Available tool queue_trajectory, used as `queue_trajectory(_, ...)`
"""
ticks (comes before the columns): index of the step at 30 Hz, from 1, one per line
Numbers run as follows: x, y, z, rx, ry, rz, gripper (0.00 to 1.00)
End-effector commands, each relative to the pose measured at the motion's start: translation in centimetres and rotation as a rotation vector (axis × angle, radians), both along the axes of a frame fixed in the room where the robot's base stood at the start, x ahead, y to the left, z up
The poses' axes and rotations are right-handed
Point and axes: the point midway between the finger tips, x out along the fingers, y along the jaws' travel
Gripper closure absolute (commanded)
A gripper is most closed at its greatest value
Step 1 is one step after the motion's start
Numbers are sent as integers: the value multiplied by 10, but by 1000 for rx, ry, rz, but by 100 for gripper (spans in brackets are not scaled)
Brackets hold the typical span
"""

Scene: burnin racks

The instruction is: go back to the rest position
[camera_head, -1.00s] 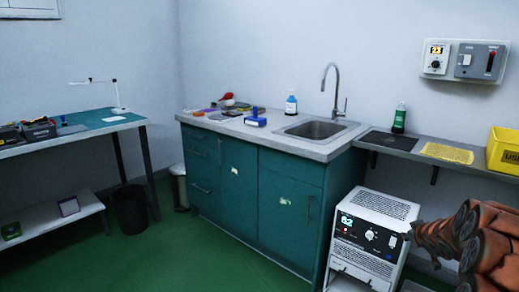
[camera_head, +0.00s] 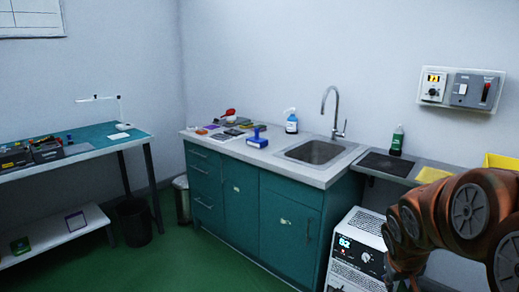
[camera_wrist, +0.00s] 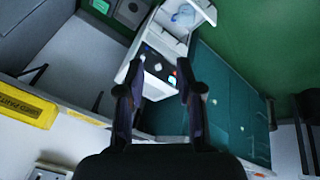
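My gripper (camera_wrist: 158,76) shows in the wrist view with its two dark fingers spread apart and nothing between them. Beyond the fingers is the white oven-like unit (camera_wrist: 157,66), seen tilted, and the fingers appear apart from it. In the head view, my orange arm fills the lower right, and the gripper itself cannot be made out there. The arm hides part of the white unit (camera_head: 352,243), whose display reads 82.
A shelf (camera_head: 390,165) and a yellow bin (camera_head: 497,161) lie behind my arm. A workbench (camera_head: 90,140) and black waste bin (camera_head: 134,222) stand left. The green floor (camera_head: 175,262) is clear in front.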

Motion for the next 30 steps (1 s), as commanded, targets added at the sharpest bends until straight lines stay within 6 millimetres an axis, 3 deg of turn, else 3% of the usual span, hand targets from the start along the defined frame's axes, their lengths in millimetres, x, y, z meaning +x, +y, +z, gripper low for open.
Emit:
queue_trajectory(1,-18,13,17,15,24,-1,64)
queue_trajectory(12,-170,97,59,164,288,-14,64)
queue_trajectory(18,-237,132,75,240,405,1,64)
queue_trajectory(24,-267,148,80,279,461,9,64)
queue_trajectory(30,-270,149,80,283,467,10,64)
